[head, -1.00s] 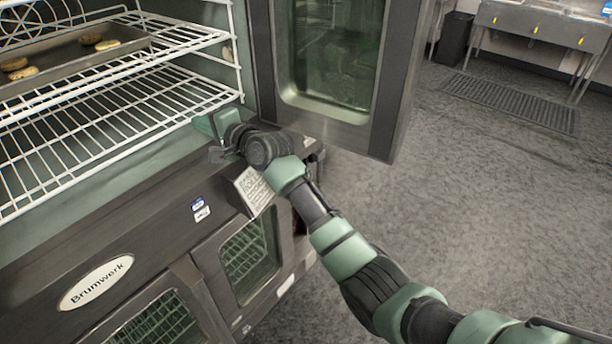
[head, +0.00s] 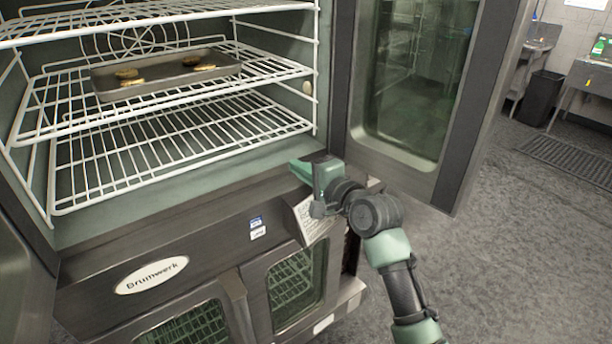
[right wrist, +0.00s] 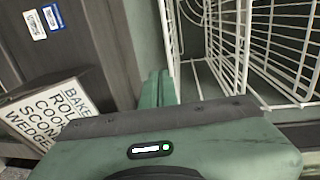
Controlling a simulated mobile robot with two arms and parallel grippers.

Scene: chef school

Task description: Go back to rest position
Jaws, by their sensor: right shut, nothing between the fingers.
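My right gripper (head: 300,170) is at the right front edge of the open oven (head: 180,235), just below the level of the lower rack. Its fingers point left, and it is shut and empty. In the right wrist view the shut fingers (right wrist: 157,88) lie close to the oven's front ledge, with white rack wires to their right. My right arm reaches in from the lower right in the head view. My left gripper is not in view.
A baking tray (head: 112,92) with several round baked pieces sits on the middle rack (head: 60,118). The open oven door (head: 455,110) stands right of my right gripper. A sign with writing (right wrist: 50,112) is on the oven front. Grey floor (head: 510,270) is clear at the right.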

